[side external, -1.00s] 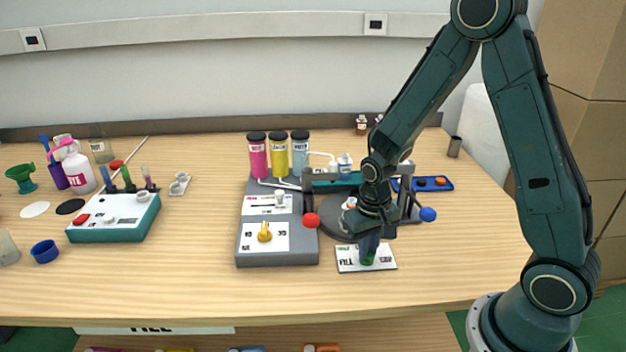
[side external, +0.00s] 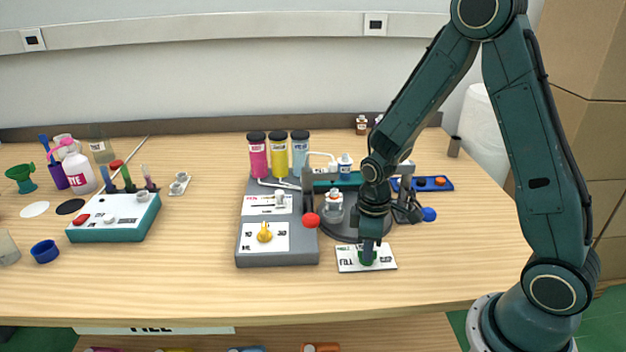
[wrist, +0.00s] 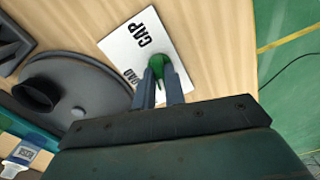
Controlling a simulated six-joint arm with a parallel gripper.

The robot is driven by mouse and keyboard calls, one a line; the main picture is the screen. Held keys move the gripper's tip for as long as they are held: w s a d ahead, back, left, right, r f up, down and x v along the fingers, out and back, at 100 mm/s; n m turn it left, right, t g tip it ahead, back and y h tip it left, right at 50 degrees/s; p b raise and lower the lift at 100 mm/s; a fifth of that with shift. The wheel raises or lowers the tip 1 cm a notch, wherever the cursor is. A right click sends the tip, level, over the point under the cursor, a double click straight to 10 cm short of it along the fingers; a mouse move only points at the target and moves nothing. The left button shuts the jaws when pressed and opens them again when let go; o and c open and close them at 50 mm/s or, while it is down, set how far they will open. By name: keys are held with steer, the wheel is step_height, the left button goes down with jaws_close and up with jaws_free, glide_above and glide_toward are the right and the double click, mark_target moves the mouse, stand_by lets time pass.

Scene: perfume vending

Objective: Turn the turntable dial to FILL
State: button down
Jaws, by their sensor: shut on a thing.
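The turntable dial is a green knob (wrist: 160,66) on a white label plate (wrist: 130,42). In the wrist view the plate reads CAP at one end and LOAD at another; the rest of its lettering is covered. My gripper (wrist: 160,84) points down over the plate and is shut on the green knob. In the side view my gripper (side external: 368,252) hides most of the knob, and the plate (side external: 384,262) lies on the table in front of the turntable. The round grey turntable (side external: 345,228) carries a small glass bottle (side external: 333,207). Where the knob points is hard to tell.
A grey station (side external: 277,256) with a yellow dial (side external: 264,232) stands left of the plate. A red ball (side external: 311,220) and a blue ball (side external: 428,214) flank the turntable. The table front is clear.

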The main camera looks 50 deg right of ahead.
steer(key=shift+r+n, duration=0.1)
steer(key=shift+n, duration=1.5)
steer(key=c, duration=1.5)
jaws_free()
steer(key=shift+o, duration=0.2)
step_height(320, 180, up, 14)
